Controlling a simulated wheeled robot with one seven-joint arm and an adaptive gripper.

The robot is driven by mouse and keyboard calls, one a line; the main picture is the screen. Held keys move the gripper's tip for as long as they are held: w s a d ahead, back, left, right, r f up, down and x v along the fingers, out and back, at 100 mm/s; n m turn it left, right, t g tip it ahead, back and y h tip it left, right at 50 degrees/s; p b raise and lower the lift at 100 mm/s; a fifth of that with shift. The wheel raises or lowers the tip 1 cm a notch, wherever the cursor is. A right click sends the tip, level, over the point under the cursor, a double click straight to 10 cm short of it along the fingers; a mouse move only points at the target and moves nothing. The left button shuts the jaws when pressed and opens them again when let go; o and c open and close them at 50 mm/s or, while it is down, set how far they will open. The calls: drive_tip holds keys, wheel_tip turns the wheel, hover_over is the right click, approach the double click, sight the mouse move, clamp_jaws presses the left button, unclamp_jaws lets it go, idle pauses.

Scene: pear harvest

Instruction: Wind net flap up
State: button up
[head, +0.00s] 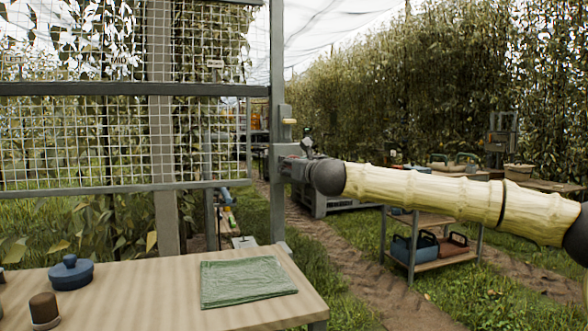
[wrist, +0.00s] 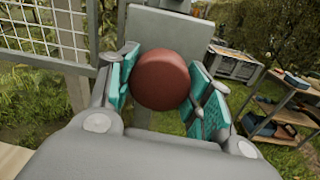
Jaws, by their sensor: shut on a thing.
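The net flap (head: 110,140) is a white wire-like mesh in the upper left of the head view, with a grey bar along its lower edge (head: 110,189). It hangs beside a grey post (head: 277,130). In the wrist view my gripper (wrist: 165,88) is shut on a round red-brown knob (wrist: 162,72), teal pads on either side. Behind the knob is a grey plate (wrist: 168,30) on the post. In the head view my gripper (head: 297,166) is at the post, and the knob is hidden there. A "MID" label (head: 119,61) shows above the dark crossbar (head: 110,88).
A wooden table (head: 160,290) in front holds a green cloth (head: 246,281), a blue lidded pot (head: 71,272) and a brown-topped jar (head: 44,308). A shelf cart (head: 436,263) with baskets stands to the right. Dirt tracks and grass lie between.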

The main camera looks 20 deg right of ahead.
drive_tip(key=shift+f+m+b, duration=0.15)
drive_tip(key=shift+m+b, duration=0.25)
drive_tip(key=shift+b, duration=0.1)
idle(2.0)
drive_tip(key=o, duration=1)
drive_tip(key=shift+o, duration=0.2)
drive_tip(key=s+d, duration=0.1)
drive_tip(key=s, duration=1.1)
drive_tip(key=shift+d, duration=0.2)
